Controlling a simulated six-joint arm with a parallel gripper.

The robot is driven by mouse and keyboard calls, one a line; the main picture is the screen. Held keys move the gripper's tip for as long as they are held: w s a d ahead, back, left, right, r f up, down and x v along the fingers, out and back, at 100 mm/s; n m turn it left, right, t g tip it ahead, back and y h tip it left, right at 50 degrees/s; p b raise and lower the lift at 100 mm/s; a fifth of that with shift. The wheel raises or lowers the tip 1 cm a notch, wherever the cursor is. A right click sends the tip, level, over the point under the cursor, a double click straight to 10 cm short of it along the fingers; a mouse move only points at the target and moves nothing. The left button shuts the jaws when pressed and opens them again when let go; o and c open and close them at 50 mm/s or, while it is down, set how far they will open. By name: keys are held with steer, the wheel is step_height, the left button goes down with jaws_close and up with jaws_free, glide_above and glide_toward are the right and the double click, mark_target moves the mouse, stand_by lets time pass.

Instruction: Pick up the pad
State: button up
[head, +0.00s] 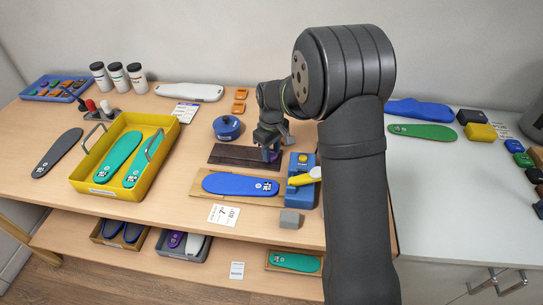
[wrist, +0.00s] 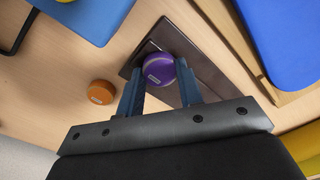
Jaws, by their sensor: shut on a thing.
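The pad is a small purple rounded piece with a lighter band and a white label. In the wrist view the pad (wrist: 159,68) sits between the two blue fingertips of my gripper (wrist: 161,76), which is shut on it. In the head view my gripper (head: 270,149) points down at the right end of a dark brown board (head: 232,156), and only a bit of purple shows there. The dark board (wrist: 172,35) lies beneath the pad in the wrist view. I cannot tell whether the pad touches the board.
A blue insole (head: 240,184) lies on a wooden board in front. A blue clamp block with a yellow lever (head: 304,178) stands close on the right. A blue round pot (head: 227,128) and several orange pieces (head: 240,94) are behind. A yellow tray (head: 86,178) with teal insoles stands left.

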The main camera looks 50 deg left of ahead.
mark_target(274, 155)
steer(key=shift+r, duration=0.55)
steer(key=r, duration=0.3)
steer(key=shift+w+d+r, duration=0.35)
steer(key=w+d+r+m, duration=0.1)
steer(key=w+d+r, duration=0.2)
steer(key=w+d, duration=0.5)
steer(key=w+d+r+m, duration=0.2)
steer(key=w+d+r, duration=0.15)
steer(key=d, duration=0.85)
steer(key=w+d+r+m, duration=0.1)
steer(key=w+d+r, duration=0.35)
steer(key=d, duration=0.45)
steer(key=a+f, duration=0.2)
steer(key=a, duration=0.1)
steer(key=a+f, duration=0.3)
steer(key=a, duration=0.1)
steer(key=s+a+f, duration=0.1)
steer(key=a+f, duration=0.1)
steer(key=a, duration=0.1)
steer(key=shift+a+f, duration=0.25)
steer(key=shift+a, duration=0.1)
steer(key=shift+f, duration=2)
steer(key=shift+f, duration=0.1)
